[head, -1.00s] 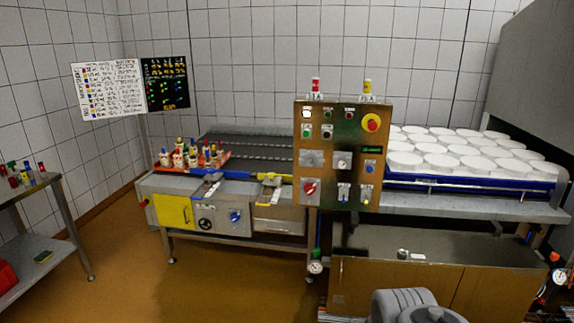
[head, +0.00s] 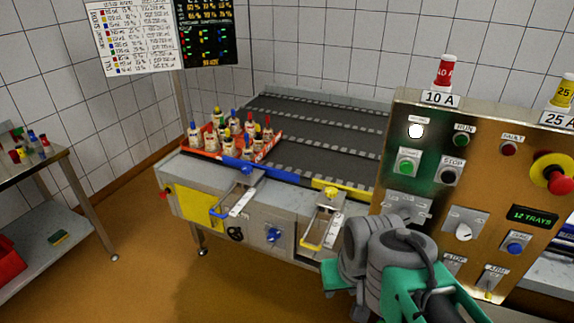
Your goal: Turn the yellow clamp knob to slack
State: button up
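The yellow clamp knob (head: 331,192) sits on top of a clamp at the front edge of the conveyor, near the right end. A yellow guide rail (head: 357,194) runs beside it, and a bracket with a yellow-edged handle (head: 322,230) hangs below. The knob's exact setting is too small to read. My grey and green arm fills the lower right of the head view, below and right of the knob and apart from it in the picture. I cannot make out my gripper's fingertips or any held thing.
A metal control panel (head: 409,118) with several buttons stands close at right. A blue guide rail (head: 278,176) and blue knob (head: 248,169) lie left of the yellow clamp. Bottles stand in a red tray (head: 266,150) on the conveyor (head: 318,125). The floor (head: 150,285) at left is open.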

aim_at(331, 192)
jog(key=u, duration=0.6)
jog(key=i, duration=1.45)
jog(key=u, duration=0.55)
